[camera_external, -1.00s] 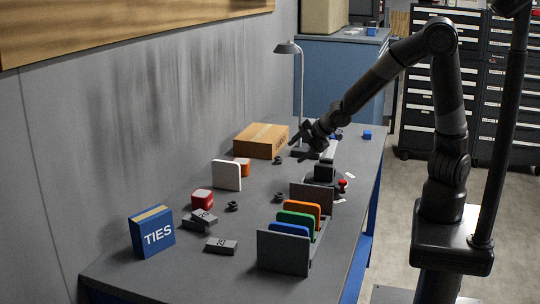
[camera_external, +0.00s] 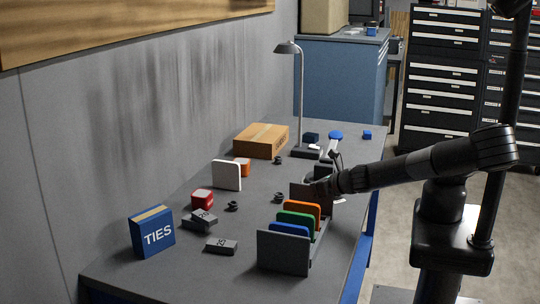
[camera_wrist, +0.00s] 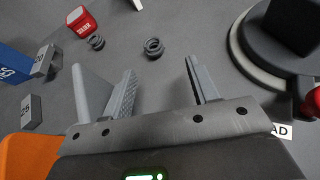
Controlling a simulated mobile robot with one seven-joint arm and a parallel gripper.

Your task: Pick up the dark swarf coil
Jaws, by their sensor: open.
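Several small dark coils lie on the grey bench. One coil (camera_external: 279,197) sits left of the divider rack; in the wrist view this coil (camera_wrist: 153,47) lies just beyond the gap between my fingertips. A second coil (camera_external: 233,206) is near the red block, and it also shows in the wrist view (camera_wrist: 96,42). A third coil (camera_external: 278,160) lies farther back near the cardboard box. My gripper (camera_wrist: 160,70) is open and empty, with no coil between its fingers. In the external view my gripper (camera_external: 312,188) is beside the rack's far end, partly hidden.
The divider rack (camera_external: 284,252) holds orange, green and blue plates close to my arm. A red block (camera_external: 202,199), grey marked blocks (camera_external: 221,246), a TIES box (camera_external: 152,231) and a white panel (camera_external: 227,176) stand to the left. A dark round base (camera_wrist: 240,55) is at the right.

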